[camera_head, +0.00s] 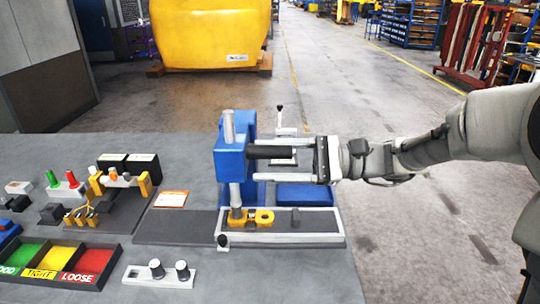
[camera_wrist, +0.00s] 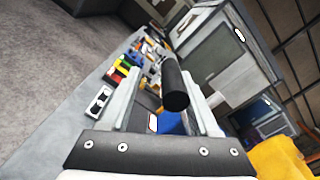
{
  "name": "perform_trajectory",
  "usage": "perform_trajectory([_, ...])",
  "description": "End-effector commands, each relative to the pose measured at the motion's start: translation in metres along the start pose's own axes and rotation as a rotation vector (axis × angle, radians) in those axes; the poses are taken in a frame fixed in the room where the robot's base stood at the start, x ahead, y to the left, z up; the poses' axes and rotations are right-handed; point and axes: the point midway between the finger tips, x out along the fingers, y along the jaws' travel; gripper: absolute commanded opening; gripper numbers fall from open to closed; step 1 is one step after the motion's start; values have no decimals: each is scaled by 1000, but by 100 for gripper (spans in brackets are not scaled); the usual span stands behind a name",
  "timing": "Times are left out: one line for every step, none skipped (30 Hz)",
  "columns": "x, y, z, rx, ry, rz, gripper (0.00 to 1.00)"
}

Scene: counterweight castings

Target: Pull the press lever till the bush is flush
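The blue press (camera_head: 231,160) stands on the bench with a steel ram (camera_head: 235,195) pointing down. The press lever (camera_head: 264,152) is a black bar sticking out to the right; its round end faces me in the wrist view (camera_wrist: 175,100). My gripper (camera_head: 254,159) is open, with one finger on each side of the lever and visible gaps in the wrist view (camera_wrist: 166,75). Below the ram is a yellow-orange part (camera_head: 262,216) on a pale base plate (camera_head: 300,238). I cannot make out the bush or whether it is flush.
A tray with green, yellow and red compartments (camera_head: 60,284) sits at left. A blue block (camera_head: 305,195) lies below my gripper. A pale clamp-like piece with a black-topped pin (camera_head: 280,108) stands behind.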

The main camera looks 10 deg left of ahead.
Motion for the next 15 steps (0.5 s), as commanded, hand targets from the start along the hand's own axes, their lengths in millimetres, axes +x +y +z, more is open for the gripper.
perform_trajectory([0,1,0,0,0,2,60])
perform_trajectory([0,0,0,-1,0,2,60])
perform_trajectory([0,0,1,-1,0,2,60])
perform_trajectory([0,0,1,-2,0,1,60])
perform_trajectory([0,0,1,-3,-1,1,60])
perform_trajectory([0,-1,1,-3,-1,1,60])
perform_trajectory([0,-1,2,-4,-1,1,60])
perform_trajectory([-1,-1,2,-4,-1,1,60])
perform_trajectory([-3,-1,2,-5,0,0,60])
perform_trajectory([-5,-1,2,-5,0,0,60])
perform_trajectory([-8,-2,1,-5,0,0,60])
perform_trajectory([-13,-2,1,-5,0,-1,60])
perform_trajectory([-18,-2,1,-5,1,-2,60])
perform_trajectory([-24,-2,1,-5,2,-4,60])
perform_trajectory([-32,-2,1,-5,2,-3,60])
